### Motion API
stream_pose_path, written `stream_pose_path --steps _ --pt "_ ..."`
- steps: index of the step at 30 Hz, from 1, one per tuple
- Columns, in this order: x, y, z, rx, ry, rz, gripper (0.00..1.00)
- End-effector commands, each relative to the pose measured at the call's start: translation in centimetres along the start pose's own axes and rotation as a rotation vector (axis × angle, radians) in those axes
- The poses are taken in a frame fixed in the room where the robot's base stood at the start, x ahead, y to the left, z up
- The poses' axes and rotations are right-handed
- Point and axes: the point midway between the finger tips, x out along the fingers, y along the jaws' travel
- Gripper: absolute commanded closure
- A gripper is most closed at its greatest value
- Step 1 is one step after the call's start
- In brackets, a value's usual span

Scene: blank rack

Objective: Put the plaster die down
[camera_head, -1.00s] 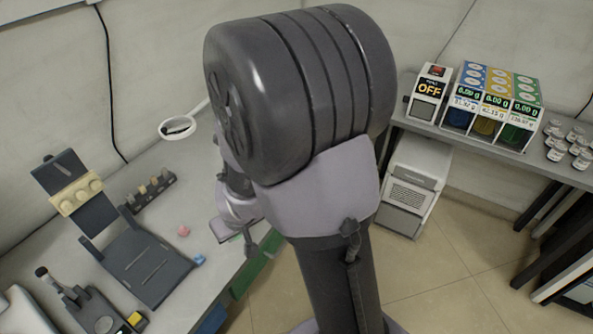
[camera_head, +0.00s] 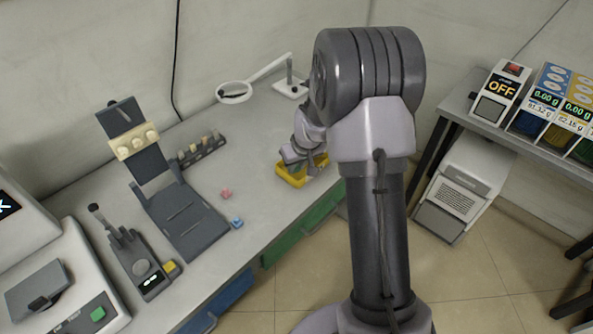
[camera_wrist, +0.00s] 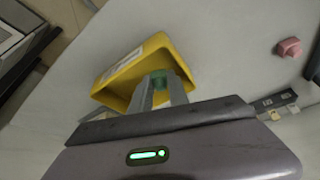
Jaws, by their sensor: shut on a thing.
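My gripper (camera_wrist: 161,88) is shut on a small green plaster die (camera_wrist: 168,77), seen between its fingertips in the wrist view. The die is over the inside of a yellow open tray (camera_wrist: 118,72); I cannot tell whether it touches the tray's floor. In the head view my gripper (camera_head: 297,154) is low over the yellow tray (camera_head: 288,180) at the bench's right side. A pink die (camera_head: 226,194) and a blue die (camera_head: 237,222) lie on the bench; the pink one also shows in the wrist view (camera_wrist: 288,47).
A dark rack with small pieces (camera_head: 203,150) and a dark stand (camera_head: 185,220) are left of the tray. A magnifier lamp (camera_head: 234,92) stands behind. The bench's front edge, with a green drawer (camera_head: 293,240), is close to the tray.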

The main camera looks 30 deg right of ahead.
Motion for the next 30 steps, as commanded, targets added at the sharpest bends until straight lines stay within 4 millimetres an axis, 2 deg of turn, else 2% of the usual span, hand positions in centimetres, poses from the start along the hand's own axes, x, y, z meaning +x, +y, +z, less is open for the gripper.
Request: stream_pose_path --steps 1,2,12,13,14,22,26,30 --pt "1.5 0.0 0.6 0.001 -0.001 -0.001 1.0" --pt "1.6 0.0 0.7 0.001 0.0 0.0 1.0" --pt "1.6 -0.1 0.7 0.001 0.001 0.0 1.0" --pt "1.6 -0.1 0.7 0.001 0.001 0.0 0.77" --pt "1.6 -0.1 0.7 0.001 0.001 0.0 0.72" --pt "1.4 -0.1 0.6 0.001 0.001 0.0 0.7" --pt "-0.8 -0.1 0.3 0.001 0.002 0.0 0.7" --pt "-5.2 0.0 0.2 0.001 0.004 0.001 0.7"
